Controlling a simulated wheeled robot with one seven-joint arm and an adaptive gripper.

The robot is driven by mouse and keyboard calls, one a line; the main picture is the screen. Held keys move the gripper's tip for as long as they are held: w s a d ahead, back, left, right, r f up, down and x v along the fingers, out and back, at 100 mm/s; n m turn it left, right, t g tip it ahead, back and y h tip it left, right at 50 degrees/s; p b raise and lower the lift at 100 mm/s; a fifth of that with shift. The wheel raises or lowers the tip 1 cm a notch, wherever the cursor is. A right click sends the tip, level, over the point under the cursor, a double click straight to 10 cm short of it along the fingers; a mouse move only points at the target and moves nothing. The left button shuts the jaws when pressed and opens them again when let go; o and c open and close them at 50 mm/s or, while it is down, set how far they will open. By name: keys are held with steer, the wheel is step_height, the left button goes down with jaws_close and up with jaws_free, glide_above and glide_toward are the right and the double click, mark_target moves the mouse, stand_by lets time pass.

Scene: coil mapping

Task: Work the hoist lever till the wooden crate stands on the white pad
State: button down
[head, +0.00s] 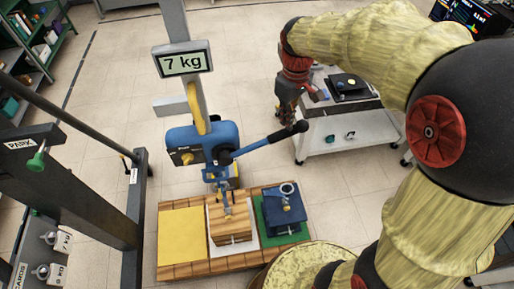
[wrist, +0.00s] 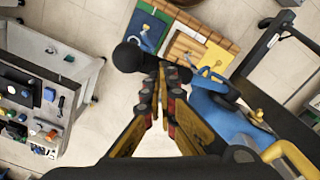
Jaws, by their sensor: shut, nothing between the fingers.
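The hoist lever (head: 262,143) sticks out to the right of the blue hoist (head: 205,146), sloping up to a black knob (head: 301,126). My gripper (head: 287,112) is shut and empty, close beside the knob. In the wrist view the gripper (wrist: 164,72) has its fingertips next to the knob (wrist: 127,56); whether they touch it is unclear. The wooden crate (head: 231,221) is below the hoist hook, over the white pad (head: 222,252). It also shows in the wrist view (wrist: 186,46). I cannot tell whether it rests on the pad or hangs just above it.
A display (head: 183,60) reads 7 kg. A yellow pad (head: 182,236) lies left of the white one. A blue box (head: 282,212) stands on a green pad to the right. A dark PARK stand (head: 75,175) is at left, a white cart (head: 345,132) behind my gripper.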

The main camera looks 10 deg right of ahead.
mark_target(289, 135)
steer(key=shift+d+f+b, duration=0.2)
steer(key=shift+f+b, duration=0.55)
steer(key=shift+f, duration=0.45)
steer(key=shift+d+f+b, duration=0.15)
steer(key=shift+f+b, duration=0.6)
steer(key=shift+f, duration=0.5)
steer(key=shift+d+f+b, duration=0.2)
steer(key=shift+f+b, duration=0.55)
steer(key=shift+f, duration=0.45)
steer(key=shift+d+f+b, duration=0.25)
steer(key=shift+f+b, duration=0.45)
steer(key=shift+f, duration=0.45)
steer(key=shift+d+f+b, duration=0.2)
steer(key=shift+f+b, duration=0.45)
steer(key=shift+f, duration=0.6)
steer(key=shift+f+b, duration=1.4)
steer(key=shift+f, duration=0.95)
